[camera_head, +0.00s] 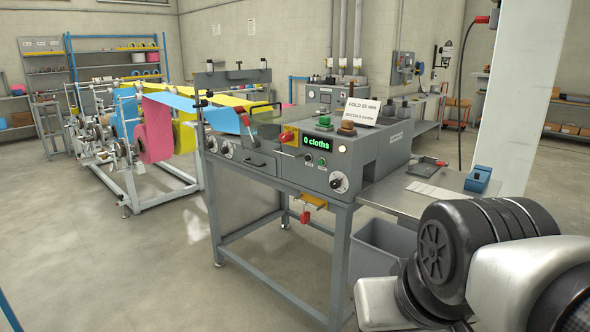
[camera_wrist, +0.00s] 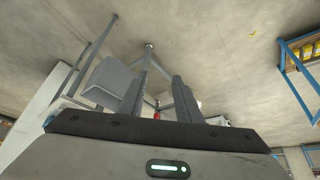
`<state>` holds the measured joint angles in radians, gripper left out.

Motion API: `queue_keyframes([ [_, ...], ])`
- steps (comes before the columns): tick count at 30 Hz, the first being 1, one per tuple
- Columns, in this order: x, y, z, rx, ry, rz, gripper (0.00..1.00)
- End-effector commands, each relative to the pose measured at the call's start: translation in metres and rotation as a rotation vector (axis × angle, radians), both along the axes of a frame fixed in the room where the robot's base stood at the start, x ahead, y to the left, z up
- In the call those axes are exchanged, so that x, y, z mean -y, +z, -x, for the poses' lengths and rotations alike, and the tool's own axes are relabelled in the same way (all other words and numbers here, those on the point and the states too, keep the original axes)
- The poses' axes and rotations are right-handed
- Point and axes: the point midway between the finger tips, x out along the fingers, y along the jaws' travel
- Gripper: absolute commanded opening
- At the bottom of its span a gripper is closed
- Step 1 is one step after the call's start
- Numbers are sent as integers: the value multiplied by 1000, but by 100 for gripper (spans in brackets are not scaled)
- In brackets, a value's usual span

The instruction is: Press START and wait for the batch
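The grey folding machine (camera_head: 255,160) stands in the middle of the head view. Its green display (camera_head: 317,142) reads "0 cloths". A small green button (camera_head: 322,161) sits below the display, beside small dark controls; their labels are too small to read. A larger green knob (camera_head: 324,122) and a brown knob (camera_head: 347,128) stand on top. A red mushroom button (camera_head: 287,137) sits on a yellow plate. My gripper (camera_wrist: 161,82) shows in the wrist view, its two dark fingers apart with nothing held between them. It is outside the head view, away from the panel.
A sign (camera_head: 363,107) reading "FOLD 55 mm" stands on the machine; its lower line is hard to read. A side table (camera_head: 400,195) holds a blue item (camera_head: 478,179). A grey bin (camera_head: 383,248) stands beneath. Coloured cloth rolls (camera_head: 158,130) feed from the left. Open floor lies in front.

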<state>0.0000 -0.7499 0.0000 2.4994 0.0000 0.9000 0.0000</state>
Motion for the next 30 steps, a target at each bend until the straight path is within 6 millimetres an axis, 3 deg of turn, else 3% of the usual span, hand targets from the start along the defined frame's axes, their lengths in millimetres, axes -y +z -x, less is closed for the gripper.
queue_keyframes([
  [14,0,0,0,0,0,0,31],
  [20,0,0,0,-1,0,0,1],
  [30,0,0,0,-1,0,0,0],
])
